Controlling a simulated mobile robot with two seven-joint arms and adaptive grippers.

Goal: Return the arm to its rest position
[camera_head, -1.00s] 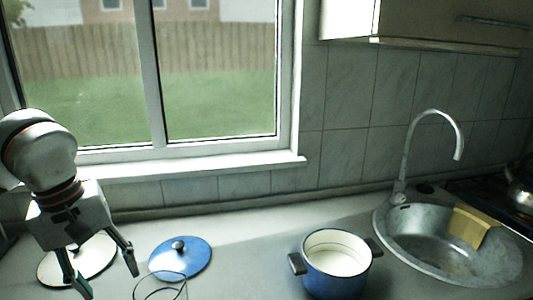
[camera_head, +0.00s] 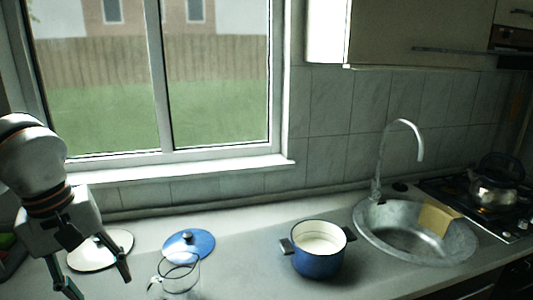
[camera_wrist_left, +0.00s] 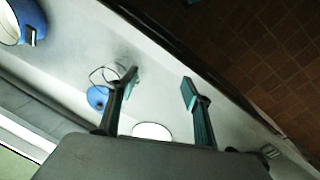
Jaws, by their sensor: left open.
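My left gripper (camera_head: 97,283) is open and empty, with its fingers spread in front of the white lid at the lower left. The left wrist view shows its two fingertips (camera_wrist_left: 160,84) apart with only bare worktop between them. The white lid (camera_head: 116,247) lies on the worktop, partly hidden by the gripper. It also shows in the left wrist view (camera_wrist_left: 152,131). A blue lid (camera_head: 200,246) with a dark knob lies right of it. A blue enamel pot (camera_head: 318,264), white inside, stands uncovered further right, apart from the gripper. My right gripper is not in view.
A clear glass vessel (camera_head: 178,280) stands in front of the blue lid, close to my left gripper. A round steel sink (camera_head: 370,222) with a yellow cloth or sponge (camera_head: 436,218) is at right. A kettle (camera_head: 495,190) stands on the hob. Worktop between glass and pot is clear.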

